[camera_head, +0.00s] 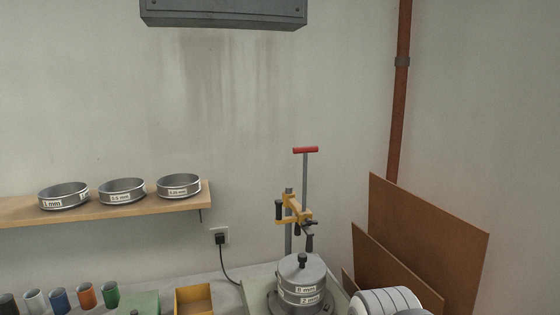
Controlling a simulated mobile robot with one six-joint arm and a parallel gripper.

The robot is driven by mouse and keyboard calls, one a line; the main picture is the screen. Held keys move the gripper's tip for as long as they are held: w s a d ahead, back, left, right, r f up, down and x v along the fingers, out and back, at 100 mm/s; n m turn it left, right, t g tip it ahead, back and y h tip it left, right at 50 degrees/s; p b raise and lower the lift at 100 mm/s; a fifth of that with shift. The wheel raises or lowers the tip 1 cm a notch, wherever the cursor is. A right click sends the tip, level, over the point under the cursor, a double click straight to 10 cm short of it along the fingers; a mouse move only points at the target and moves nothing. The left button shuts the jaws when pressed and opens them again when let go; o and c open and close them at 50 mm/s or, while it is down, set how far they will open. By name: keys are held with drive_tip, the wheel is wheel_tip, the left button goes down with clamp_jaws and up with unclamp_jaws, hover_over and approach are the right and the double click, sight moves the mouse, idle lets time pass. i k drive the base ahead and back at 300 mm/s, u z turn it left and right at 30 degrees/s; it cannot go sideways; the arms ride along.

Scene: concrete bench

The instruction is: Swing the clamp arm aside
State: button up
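The yellow clamp arm (296,213) sits on an upright grey post (288,237) behind a stack of sieves. It has dark knobs or levers on it. A thin rod with a red T-handle (305,150) rises above it. Below and just in front is the round metal sieve stack (302,283), with a lid and dark knob on top and labels reading "8 mm" and "2 mm"; the first digit is hard to read. The clamp arm appears to reach toward the space above the lid; whether it touches anything cannot be told. My gripper is not in view.
Brown boards (425,240) lean in the right corner. A rounded light-grey part, probably my arm, shows at the bottom right near the stack. A wooden shelf (110,211) holds three sieves at left. Coloured cups (86,295) and a yellow box (193,300) stand on the bench.

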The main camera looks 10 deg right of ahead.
sight(288, 201)
drive_tip(key=z, duration=0.05)
drive_tip(key=k, duration=1.2)
drive_tip(key=u, duration=0.45)
drive_tip(key=i, duration=1.65)
